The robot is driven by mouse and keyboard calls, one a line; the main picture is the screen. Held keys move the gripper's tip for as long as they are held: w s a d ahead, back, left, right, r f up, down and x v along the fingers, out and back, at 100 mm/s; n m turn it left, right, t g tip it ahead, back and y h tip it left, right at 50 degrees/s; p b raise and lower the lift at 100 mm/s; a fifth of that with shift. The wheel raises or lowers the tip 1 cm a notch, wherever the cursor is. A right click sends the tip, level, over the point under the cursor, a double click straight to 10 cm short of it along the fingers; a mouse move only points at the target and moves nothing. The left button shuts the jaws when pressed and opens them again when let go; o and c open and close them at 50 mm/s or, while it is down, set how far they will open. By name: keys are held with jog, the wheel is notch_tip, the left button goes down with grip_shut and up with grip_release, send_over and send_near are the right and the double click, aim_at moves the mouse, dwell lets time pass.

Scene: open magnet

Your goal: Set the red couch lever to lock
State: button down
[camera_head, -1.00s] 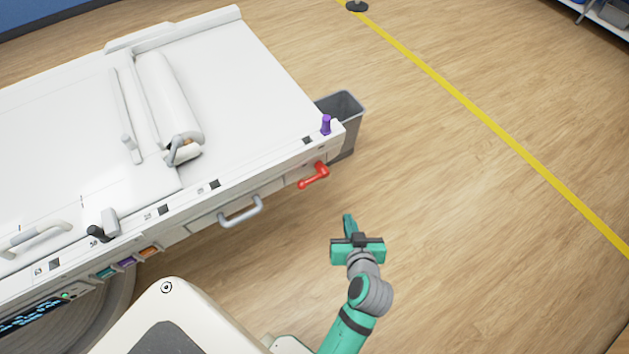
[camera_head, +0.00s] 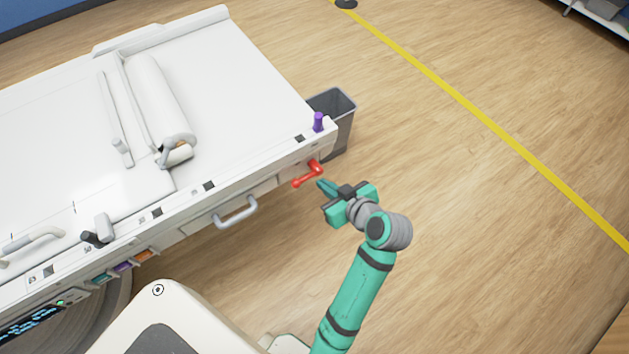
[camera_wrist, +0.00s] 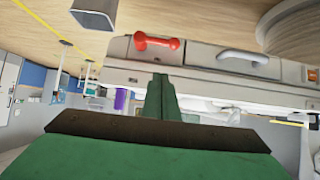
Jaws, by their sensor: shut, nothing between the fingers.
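The red lever (camera_head: 308,174) is on the side of the white couch (camera_head: 240,75), near its right end. Its arm slopes down to the left from its pivot in the head view. My gripper (camera_head: 320,184) is shut and empty, just right of the lever and a little below it, with a small gap apparent. In the wrist view the lever (camera_wrist: 158,42) shows beyond the shut fingers (camera_wrist: 158,90), upside down with the couch. I cannot tell exactly how far the fingertips are from it.
A grey drawer-like handle (camera_head: 235,213) is left of the lever on the couch side. A purple knob (camera_head: 318,122) stands on the couch corner above it. A grey bin (camera_head: 335,105) is behind that corner. The floor to the right is clear.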

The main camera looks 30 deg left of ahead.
send_over(309, 178)
jog(key=s+d, duration=0.2)
notch_tip(309, 178, down, 6)
jog(key=shift+s+a+f, duration=0.1)
jog(key=shift+a+f, duration=0.15)
jog(key=shift+f, duration=0.75)
jog(key=shift+a+f, duration=0.1)
jog(key=shift+f, duration=0.55)
jog(key=shift+s+a, duration=0.1)
